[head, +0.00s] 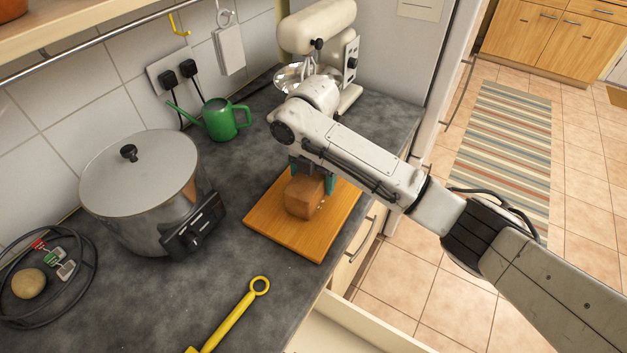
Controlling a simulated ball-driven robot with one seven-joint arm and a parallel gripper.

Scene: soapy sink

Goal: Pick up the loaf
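The brown loaf (303,199) sits on an orange-brown wooden cutting board (275,235) on the dark countertop. My gripper (311,183) points down over the loaf, and its teal fingers show at the loaf's left and right upper sides. The fingers are apart with the loaf between or just in front of them. I cannot tell whether they press on it. The loaf looks to be resting on the board. The far side of the loaf is hidden by the gripper and arm.
A large lidded steel pot (145,195) stands at the left. A green watering can (221,119) and a cream stand mixer (316,30) stand behind. A yellow-handled tool (235,320) lies in front. An open drawer (345,330) juts out below the counter's edge.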

